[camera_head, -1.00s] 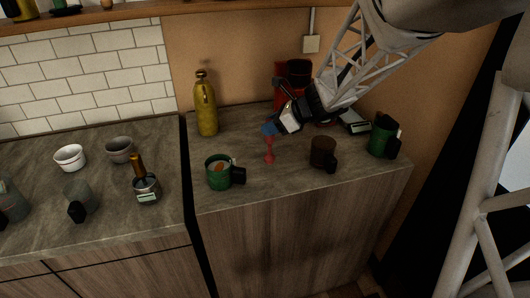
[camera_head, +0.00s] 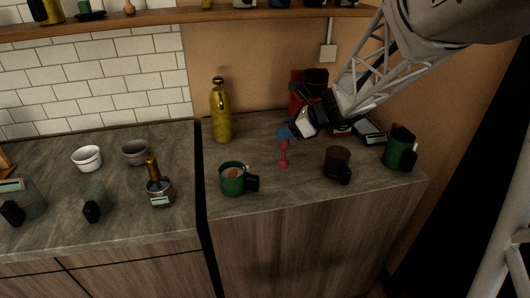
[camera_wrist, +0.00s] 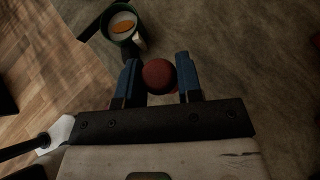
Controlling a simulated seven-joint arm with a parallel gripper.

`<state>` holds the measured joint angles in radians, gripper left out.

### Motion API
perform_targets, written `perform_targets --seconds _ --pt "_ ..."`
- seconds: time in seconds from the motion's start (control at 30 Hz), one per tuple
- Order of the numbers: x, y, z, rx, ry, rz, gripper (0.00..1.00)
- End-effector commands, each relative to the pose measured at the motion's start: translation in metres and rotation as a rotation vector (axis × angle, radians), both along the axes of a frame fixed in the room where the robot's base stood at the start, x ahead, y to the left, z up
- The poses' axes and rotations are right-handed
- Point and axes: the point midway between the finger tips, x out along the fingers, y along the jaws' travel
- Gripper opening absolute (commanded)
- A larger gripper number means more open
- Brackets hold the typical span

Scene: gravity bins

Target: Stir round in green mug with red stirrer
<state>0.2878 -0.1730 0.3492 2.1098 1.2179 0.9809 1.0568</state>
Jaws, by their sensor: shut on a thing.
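A red stirrer (camera_head: 283,154) hangs upright, held by its top in my gripper (camera_head: 286,133). In the wrist view its round red end (camera_wrist: 158,75) sits between the two blue fingers of my gripper (camera_wrist: 158,78). A green mug (camera_head: 233,182) with a black handle stands to the left of the stirrer, near the counter's front edge. The mug also shows at the top of the wrist view (camera_wrist: 107,27), with pale liquid and an orange thing inside. The stirrer is outside the mug, to its right. I cannot tell whether its lower end touches the counter.
A brown mug (camera_head: 337,165) and another green mug (camera_head: 400,149) stand to the right. A yellow bottle (camera_head: 221,112) stands behind the green mug. A red machine (camera_head: 308,90) is at the back. Bowls and a pot (camera_head: 160,191) are on the left counter (camera_head: 120,222).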

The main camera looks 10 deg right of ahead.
Motion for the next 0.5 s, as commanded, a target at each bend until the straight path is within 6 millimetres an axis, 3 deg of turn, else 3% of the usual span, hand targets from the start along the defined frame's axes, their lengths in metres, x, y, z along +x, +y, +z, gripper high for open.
perform_targets --seconds 0.27,0.5 --pt "0.000 0.002 0.001 0.000 -0.001 0.001 0.03" --pt "0.003 0.017 0.009 -0.004 0.001 0.003 0.03"
